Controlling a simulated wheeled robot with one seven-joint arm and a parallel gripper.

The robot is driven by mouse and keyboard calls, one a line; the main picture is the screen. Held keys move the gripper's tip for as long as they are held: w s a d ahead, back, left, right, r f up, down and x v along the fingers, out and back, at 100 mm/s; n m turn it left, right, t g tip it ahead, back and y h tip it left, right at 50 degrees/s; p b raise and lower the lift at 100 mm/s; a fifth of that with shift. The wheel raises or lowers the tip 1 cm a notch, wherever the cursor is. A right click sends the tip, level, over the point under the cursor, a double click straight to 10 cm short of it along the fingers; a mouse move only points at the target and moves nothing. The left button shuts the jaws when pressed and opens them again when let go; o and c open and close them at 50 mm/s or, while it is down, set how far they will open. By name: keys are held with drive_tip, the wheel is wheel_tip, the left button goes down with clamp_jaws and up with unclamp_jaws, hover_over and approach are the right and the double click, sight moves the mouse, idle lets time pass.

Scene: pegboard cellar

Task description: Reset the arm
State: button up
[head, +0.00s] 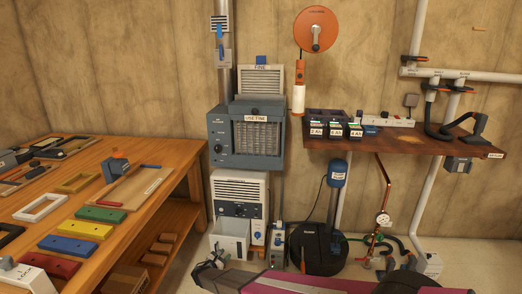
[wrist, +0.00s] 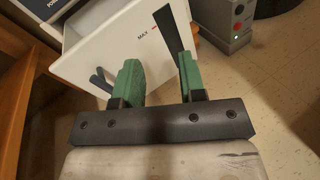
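My gripper (wrist: 159,60) shows in the wrist view with two green fingers set well apart. Nothing is gripped between them. A white tank (wrist: 115,38) with a MAX mark and dark strips on its face is just beyond the fingertips; whether they touch it I cannot tell. In the head view the white tank (head: 228,242) stands pulled out at the foot of the white dehumidifier (head: 240,192). A dark part of my arm's end shows low in front of it, and my gripper's fingers are not clear there.
A wooden workbench (head: 178,160) with frames and coloured blocks fills the left. A small grey box (head: 278,245) stands right of the tank, with a black round sump (head: 318,250) beyond. A wall shelf (head: 425,146) with chargers juts out at right. Pipes and hoses crowd the right floor.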

drive_tip(key=s+d+r+m+g, duration=0.2)
drive_tip(key=d+r+m+g, duration=0.4)
drive_tip(key=d, duration=0.7)
drive_tip(key=s+d+r+m+g, duration=0.1)
drive_tip(key=d+r+m+g, duration=0.3)
drive_tip(key=d+r+m, duration=0.65)
drive_tip(key=s+d+r+m+g+y, duration=0.2)
drive_tip(key=s+d+r+m+y, duration=0.2)
drive_tip(key=s+d+r+m, duration=0.1)
drive_tip(key=s+d+r+m+g+y, duration=0.2)
drive_tip(key=s+d+r+m+y, duration=0.2)
drive_tip(key=s+d, duration=0.5)
wheel_tip(320, 180, up, 3)
drive_tip(key=d+m, duration=0.2)
drive_tip(key=shift+d+r, duration=0.15)
drive_tip(key=shift+d, duration=0.25)
